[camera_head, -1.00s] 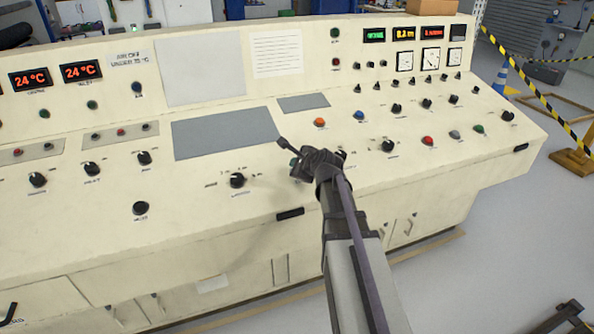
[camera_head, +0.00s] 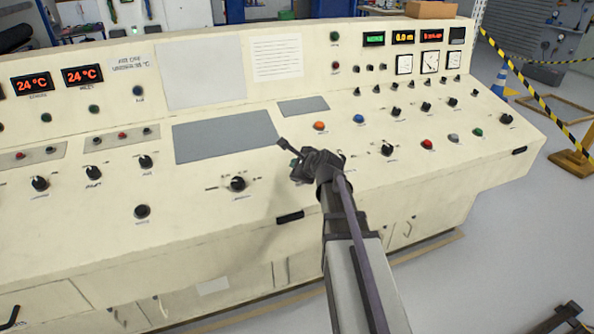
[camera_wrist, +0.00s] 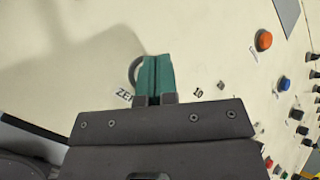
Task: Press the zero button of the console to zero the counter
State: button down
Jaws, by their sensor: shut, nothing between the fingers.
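The cream console (camera_head: 80,230) fills most of the head view. Its counter display (camera_head: 403,37) at the back right appears to read 0.0 m. My gripper (camera_head: 294,164) is over the sloping front panel, right of a black rotary knob. In the wrist view the green fingertips (camera_wrist: 155,70) are shut together with nothing between them. They cover most of a round button with a dark ring (camera_wrist: 133,72), beside a partly hidden label starting "ZE". The fingertips are at or just above the button; contact cannot be told.
An orange button (camera_head: 319,126) and a blue button (camera_head: 358,118) are to the right, beyond my gripper. A black rotary knob (camera_head: 238,184) is to its left. A flat grey panel (camera_head: 225,137) lies behind it, with bare console surface around.

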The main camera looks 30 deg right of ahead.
jog(key=r+p, duration=0.2)
jog(key=s+r+p, duration=0.1)
jog(key=r+p, duration=0.1)
jog(key=shift+r+p, duration=0.35)
jog(key=shift+r, duration=0.05)
dwell(0.8)
